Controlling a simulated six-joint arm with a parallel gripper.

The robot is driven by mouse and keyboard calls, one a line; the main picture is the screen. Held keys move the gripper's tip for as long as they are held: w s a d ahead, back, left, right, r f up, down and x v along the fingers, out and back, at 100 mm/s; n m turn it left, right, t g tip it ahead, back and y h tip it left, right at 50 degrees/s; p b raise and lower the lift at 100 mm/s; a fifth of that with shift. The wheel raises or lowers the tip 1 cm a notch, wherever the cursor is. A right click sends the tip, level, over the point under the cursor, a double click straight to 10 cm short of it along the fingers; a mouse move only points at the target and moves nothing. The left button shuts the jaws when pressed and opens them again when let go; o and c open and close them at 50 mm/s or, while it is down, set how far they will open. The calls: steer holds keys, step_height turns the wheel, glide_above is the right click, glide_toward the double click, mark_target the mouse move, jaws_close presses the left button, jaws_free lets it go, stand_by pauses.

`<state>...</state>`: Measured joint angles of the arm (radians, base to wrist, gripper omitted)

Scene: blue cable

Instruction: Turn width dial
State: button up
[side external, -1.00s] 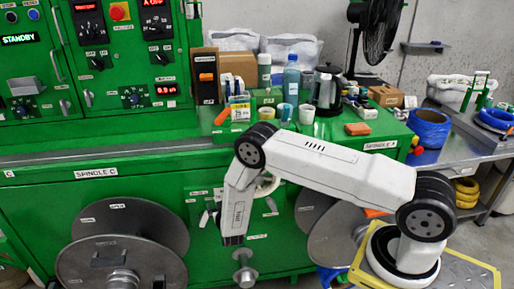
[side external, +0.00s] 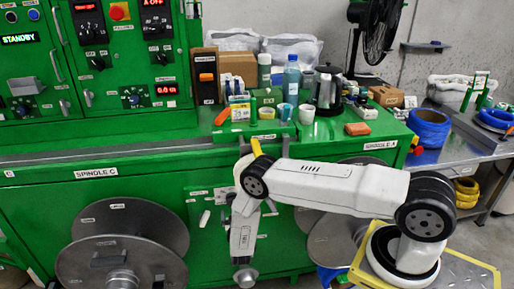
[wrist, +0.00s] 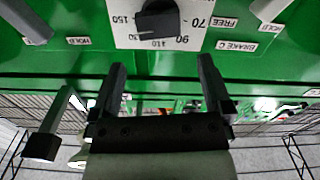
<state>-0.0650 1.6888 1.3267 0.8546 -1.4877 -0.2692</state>
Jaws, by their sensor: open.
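A black dial knob (wrist: 157,18) sits on a white plate marked with numbers such as 70, 90 and 150, at the top of the wrist view. The plate is cut off by the frame edge, and I see no label naming the width dial. My gripper (wrist: 162,72) is open and empty, its two dark fingers set wide apart, with the knob between and beyond them. The fingers do not touch the knob. In the side external view my arm is in front of the green machine's lower front, and the dial and fingertips cannot be made out there.
Grey spools (side external: 115,270) stand at the lower left. Bottles, cups and a kettle (side external: 327,92) crowd the green bench top (side external: 290,133).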

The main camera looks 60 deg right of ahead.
steer(key=x, duration=0.6)
steer(key=shift+w+d, duration=0.15)
steer(key=c, duration=1.2)
